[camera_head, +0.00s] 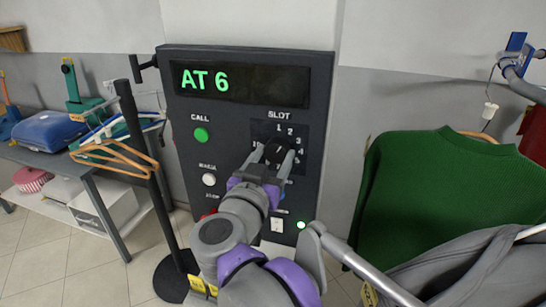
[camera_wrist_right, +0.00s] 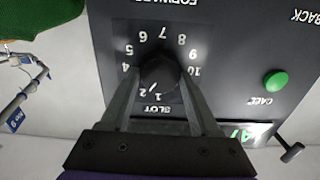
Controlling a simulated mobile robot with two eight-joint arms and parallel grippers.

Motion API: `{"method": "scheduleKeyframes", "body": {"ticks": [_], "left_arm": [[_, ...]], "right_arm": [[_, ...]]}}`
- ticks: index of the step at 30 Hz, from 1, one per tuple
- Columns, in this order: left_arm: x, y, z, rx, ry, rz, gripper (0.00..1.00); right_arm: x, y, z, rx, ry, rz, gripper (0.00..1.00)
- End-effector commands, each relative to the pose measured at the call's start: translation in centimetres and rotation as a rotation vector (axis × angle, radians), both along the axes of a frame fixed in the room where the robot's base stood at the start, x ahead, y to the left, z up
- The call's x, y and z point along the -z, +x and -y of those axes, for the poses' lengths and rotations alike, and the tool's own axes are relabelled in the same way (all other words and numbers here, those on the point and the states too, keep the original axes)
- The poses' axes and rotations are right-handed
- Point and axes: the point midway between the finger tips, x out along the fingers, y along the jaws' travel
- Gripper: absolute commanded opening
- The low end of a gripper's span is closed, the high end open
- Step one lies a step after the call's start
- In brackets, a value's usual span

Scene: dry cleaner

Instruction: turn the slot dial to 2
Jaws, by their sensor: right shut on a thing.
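The slot dial (camera_head: 276,151) is a dark round knob on the black control panel (camera_head: 185,125), ringed by white numbers under the word SLOT. My right gripper (camera_head: 272,160) is shut on the dial, one finger on each side. In the right wrist view, which is upside down, the dial (camera_wrist_right: 158,72) sits between the two fingertips. A short pale line shows there near the 2; it seems to be the dial's mark. In the head view the fingers hide part of the number ring. The panel display (camera_head: 240,82) reads AT 6 in green. My left gripper is not in view.
A green call button (camera_head: 201,134) and a white button (camera_head: 209,180) are left of the dial. A black post (camera_head: 138,140) with hangers (camera_head: 115,155) stands at left, by a grey table (camera_head: 75,170). A green sweater (camera_head: 430,190) hangs at right.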

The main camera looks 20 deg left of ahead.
Motion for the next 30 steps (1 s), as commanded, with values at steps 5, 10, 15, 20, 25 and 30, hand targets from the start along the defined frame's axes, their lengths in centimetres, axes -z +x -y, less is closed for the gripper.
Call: {"method": "scheduleKeyframes", "body": {"ticks": [5, 10, 15, 20, 25, 30], "left_arm": [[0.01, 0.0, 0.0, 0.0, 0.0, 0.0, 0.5], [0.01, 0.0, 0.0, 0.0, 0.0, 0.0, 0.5], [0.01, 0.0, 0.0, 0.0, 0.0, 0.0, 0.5], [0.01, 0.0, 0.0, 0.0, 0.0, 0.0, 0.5], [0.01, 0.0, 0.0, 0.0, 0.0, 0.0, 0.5], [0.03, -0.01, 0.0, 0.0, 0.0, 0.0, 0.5]], "right_arm": [[-0.07, 0.0, -0.03, -0.001, -0.025, 0.001, 0.07], [-0.09, 0.01, -0.03, -0.001, -0.03, 0.001, 0.07], [-0.09, 0.01, -0.04, -0.001, -0.029, 0.001, 0.07], [-0.08, 0.01, -0.03, -0.001, -0.028, 0.001, 0.82], [-0.05, 0.0, -0.03, -0.001, -0.028, 0.0, 0.92], [-0.03, -0.06, -0.03, -0.001, -0.027, 0.0, 0.92]]}}
